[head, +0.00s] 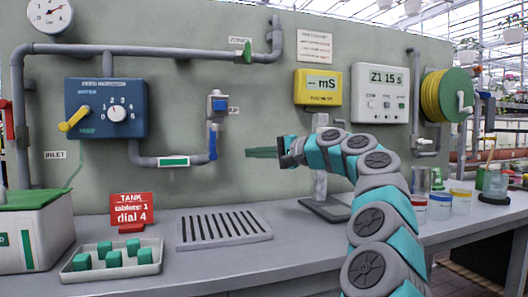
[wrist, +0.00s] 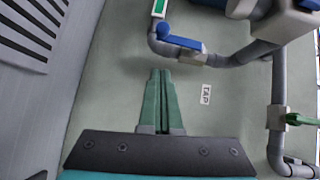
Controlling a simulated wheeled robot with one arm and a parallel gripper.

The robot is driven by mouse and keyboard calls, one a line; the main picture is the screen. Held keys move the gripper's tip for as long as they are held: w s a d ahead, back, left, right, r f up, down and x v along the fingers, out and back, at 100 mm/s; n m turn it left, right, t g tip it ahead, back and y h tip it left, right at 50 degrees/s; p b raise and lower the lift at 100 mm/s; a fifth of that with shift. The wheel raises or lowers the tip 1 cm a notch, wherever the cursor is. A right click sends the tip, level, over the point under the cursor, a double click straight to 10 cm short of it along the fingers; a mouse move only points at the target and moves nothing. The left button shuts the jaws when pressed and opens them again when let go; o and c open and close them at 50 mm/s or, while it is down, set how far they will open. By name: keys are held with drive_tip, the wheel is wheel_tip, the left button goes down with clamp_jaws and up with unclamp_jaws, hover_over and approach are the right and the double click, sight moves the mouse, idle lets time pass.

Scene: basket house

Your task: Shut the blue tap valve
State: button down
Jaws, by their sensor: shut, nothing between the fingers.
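The blue tap valve is a blue lever handle (head: 213,142) on a short upright grey pipe on the wall. It hangs down roughly along the pipe. In the wrist view the blue handle (wrist: 181,42) lies beside the pipe, just beyond my fingertips. My gripper (head: 248,153) has green fingers pointing left, to the right of the handle and apart from it. In the wrist view the fingers (wrist: 161,73) are together with nothing between them. A "TAP" label (wrist: 206,94) is on the wall near the fingers.
A blue feed panel (head: 105,108) with a yellow lever (head: 74,119) is at left. A green-handled valve (head: 247,51) is above. The bench holds a slotted grate (head: 222,229) and a tray (head: 112,264).

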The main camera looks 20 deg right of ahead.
sight(213, 143)
drive_tip(key=w+a, duration=0.3)
drive_tip(key=a, duration=0.3)
drive_tip(key=shift+a+f, duration=0.2)
drive_tip(key=shift+f, duration=0.2)
